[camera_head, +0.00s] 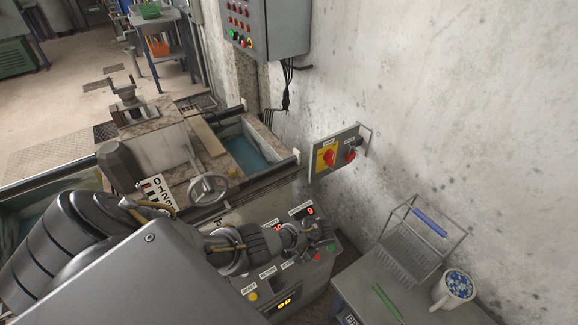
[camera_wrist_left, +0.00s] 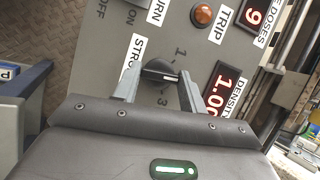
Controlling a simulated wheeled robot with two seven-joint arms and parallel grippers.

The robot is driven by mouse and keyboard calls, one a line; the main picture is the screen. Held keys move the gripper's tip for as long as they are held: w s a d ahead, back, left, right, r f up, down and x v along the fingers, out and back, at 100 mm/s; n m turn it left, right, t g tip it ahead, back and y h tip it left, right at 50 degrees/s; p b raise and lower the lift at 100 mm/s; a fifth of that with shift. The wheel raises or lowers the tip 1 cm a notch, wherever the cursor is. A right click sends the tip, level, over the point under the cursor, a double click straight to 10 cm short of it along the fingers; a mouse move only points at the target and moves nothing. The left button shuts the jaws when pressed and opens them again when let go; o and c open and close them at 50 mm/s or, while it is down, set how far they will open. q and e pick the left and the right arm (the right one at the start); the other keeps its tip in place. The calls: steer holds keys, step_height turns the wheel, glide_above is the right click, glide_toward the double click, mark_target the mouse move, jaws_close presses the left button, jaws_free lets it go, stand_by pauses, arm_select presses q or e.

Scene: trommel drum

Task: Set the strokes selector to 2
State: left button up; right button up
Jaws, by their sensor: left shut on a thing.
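The strokes selector is a small black knob (camera_wrist_left: 158,70) on the grey control panel, beside a partly hidden white label starting "STRO" (camera_wrist_left: 133,58). In the left wrist view, a 1 (camera_wrist_left: 180,52) shows above right of the knob and a 3 (camera_wrist_left: 163,101) below it. A pale pointer line on the knob points right, between these digits. No 2 is visible there; the right finger covers part of that side. My left gripper (camera_wrist_left: 158,84) is shut on the knob, one finger on each side. In the head view, my left gripper (camera_head: 308,240) is over the console and hides the selector.
An orange trip lamp (camera_wrist_left: 202,15) and red displays for doses (camera_wrist_left: 254,14) and density (camera_wrist_left: 222,88) are near the knob. A red-and-yellow switch box (camera_head: 335,152) is on the wall. A side table (camera_head: 350,290) with a wire rack (camera_head: 408,252) and mug (camera_head: 453,288) stands right.

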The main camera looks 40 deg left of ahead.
arm_select(q)
steer(key=shift+m, duration=0.6)
steer(key=shift+m+y, duration=0.3)
steer(key=shift+y, duration=0.1)
steer(key=o, duration=1)
steer(key=p+v, duration=0.1)
steer(key=v, duration=0.9)
steer(key=shift+d+r+p, duration=0.2)
steer(key=shift+r+p, duration=0.1)
steer(key=shift+r, duration=0.05)
